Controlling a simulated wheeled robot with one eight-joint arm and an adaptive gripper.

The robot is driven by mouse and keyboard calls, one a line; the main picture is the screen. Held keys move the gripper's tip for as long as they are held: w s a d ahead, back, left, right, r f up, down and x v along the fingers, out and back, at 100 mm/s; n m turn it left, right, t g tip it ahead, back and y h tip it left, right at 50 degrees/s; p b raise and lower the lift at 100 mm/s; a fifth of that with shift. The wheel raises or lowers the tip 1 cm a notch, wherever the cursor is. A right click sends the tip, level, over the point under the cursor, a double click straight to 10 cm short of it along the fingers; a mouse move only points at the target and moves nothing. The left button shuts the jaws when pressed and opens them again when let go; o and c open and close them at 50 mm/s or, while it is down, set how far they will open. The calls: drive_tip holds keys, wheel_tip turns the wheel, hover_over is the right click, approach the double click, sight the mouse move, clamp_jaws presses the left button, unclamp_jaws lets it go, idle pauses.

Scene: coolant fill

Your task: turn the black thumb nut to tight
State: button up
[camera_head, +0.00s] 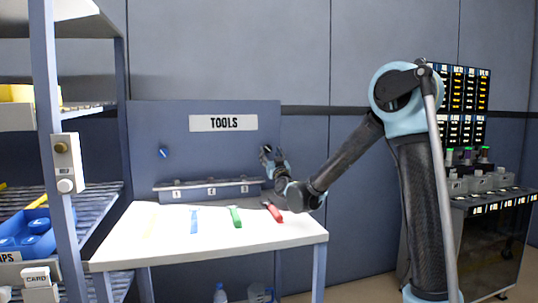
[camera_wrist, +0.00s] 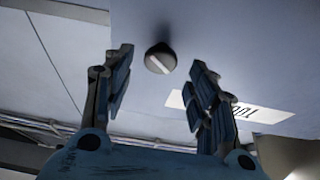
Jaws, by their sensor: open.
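The black thumb nut (camera_wrist: 160,58) is a dark round knob with a pale stripe across its face, on the blue-grey panel in the wrist view. The stripe runs diagonally from upper left to lower right. My gripper (camera_wrist: 161,66) is open, one finger on each side of the nut, with visible gaps on both sides. I cannot tell how far the fingertips are from the panel. In the head view my gripper (camera_head: 271,156) is at the right part of the tool panel (camera_head: 150,122), and I cannot make out the nut there.
A blue knob (camera_head: 164,152) sits on the panel's left. Below are a numbered rack (camera_head: 208,190) and a white table (camera_head: 130,240) with yellow, blue, green and red tools.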

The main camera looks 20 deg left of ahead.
sight(267, 148)
drive_tip(key=shift+x, duration=1.45)
drive_tip(key=c, duration=1)
drive_tip(key=shift+a, duration=0.15)
